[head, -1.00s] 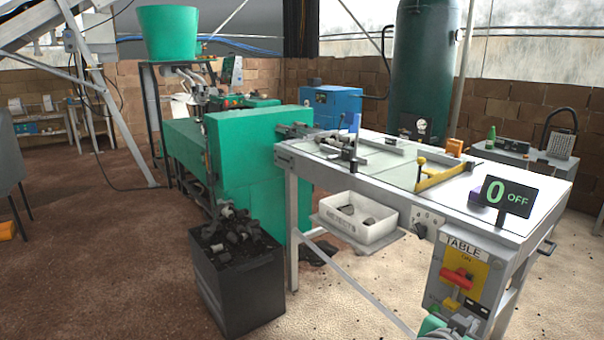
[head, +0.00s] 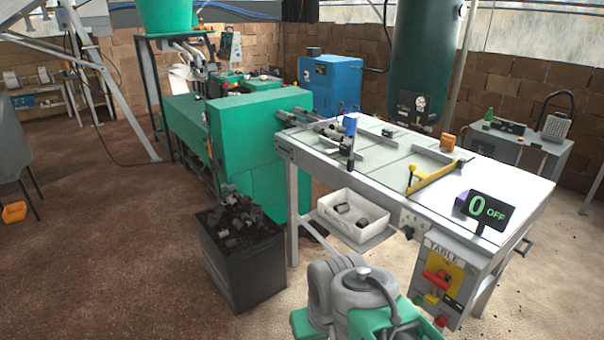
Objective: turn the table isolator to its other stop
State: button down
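The table isolator is a red handle (head: 437,277) on a yellow plate (head: 446,265). It sits on a grey box labelled TABLE (head: 428,258), under the near right end of the white table. The handle lies roughly crosswise. A sign above it reads 0 OFF (head: 483,210). My arm's grey and green links fill the bottom middle, left of the box. My gripper's fingers do not show, so I cannot see whether they are open or shut.
The white-topped table (head: 480,180) carries a yellow bar (head: 436,178). A black bin of dark plugs (head: 246,268) stands left of my arm, by the green machine (head: 260,150). The brown floor at left is mostly clear.

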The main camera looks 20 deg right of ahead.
aim_at(440, 278)
jog(key=z, duration=0.95)
jog(key=k, duration=0.1)
jog(key=z, duration=0.75)
jog(key=i, duration=0.25)
jog(key=u, duration=0.7)
jog(key=k, duration=0.35)
jog(key=u, duration=1.55)
jog(key=i, duration=0.65)
jog(key=z, duration=0.15)
